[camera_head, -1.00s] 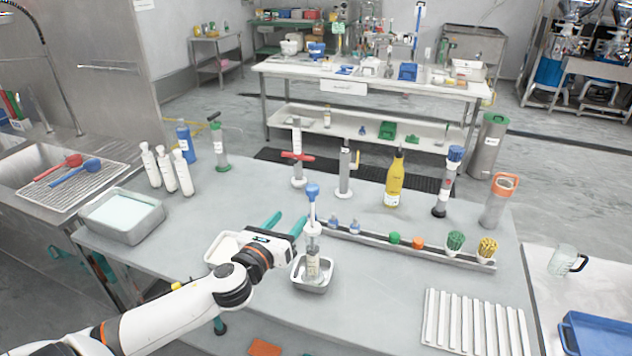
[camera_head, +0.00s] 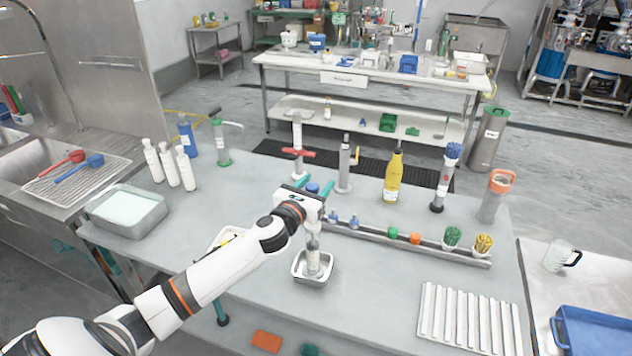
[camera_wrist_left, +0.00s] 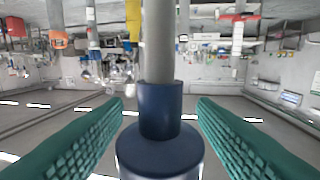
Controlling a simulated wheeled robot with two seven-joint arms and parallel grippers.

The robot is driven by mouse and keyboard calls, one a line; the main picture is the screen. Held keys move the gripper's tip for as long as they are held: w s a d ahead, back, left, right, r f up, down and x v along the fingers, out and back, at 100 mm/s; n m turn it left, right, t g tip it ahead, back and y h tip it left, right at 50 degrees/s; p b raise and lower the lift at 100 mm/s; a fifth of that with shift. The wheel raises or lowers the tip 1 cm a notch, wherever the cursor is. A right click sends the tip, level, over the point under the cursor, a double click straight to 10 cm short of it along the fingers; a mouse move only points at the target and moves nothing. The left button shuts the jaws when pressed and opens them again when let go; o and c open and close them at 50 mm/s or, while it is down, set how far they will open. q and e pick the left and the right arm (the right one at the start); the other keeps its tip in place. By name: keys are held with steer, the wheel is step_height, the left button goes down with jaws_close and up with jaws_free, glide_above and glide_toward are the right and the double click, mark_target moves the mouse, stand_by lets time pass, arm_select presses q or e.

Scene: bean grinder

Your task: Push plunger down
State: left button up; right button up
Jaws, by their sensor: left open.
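A clear plunger cylinder (camera_head: 313,258) with a pale label stands upright in a small white tray (camera_head: 313,282) on the bench. Its blue plunger top (camera_head: 312,188) shows between the fingers of my left gripper (camera_head: 317,184), which is open. In the left wrist view the blue plunger top (camera_wrist_left: 160,145) stands between the two green fingers, with a visible gap on both sides. My left gripper and wrist hide the upper shaft of the plunger in the head view. My right gripper is not in view.
A rail (camera_head: 410,250) with small colored items runs just right of the plunger. A red-handled device (camera_head: 298,153) and a grey cylinder (camera_head: 345,170) stand behind. A white ribbed rack (camera_head: 470,318) lies front right. Bare bench lies between tray and rack.

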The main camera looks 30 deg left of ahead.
arm_select(q)
steer(key=shift+w, duration=0.1)
steer(key=shift+c, duration=0.5)
jaws_close()
step_height(320, 180, down, 9)
steer(key=b, duration=0.7)
steer(key=shift+r, duration=0.15)
steer(key=shift+d, duration=0.1)
steer(key=shift+c, duration=0.7)
jaws_free()
steer(key=shift+o, duration=1.2)
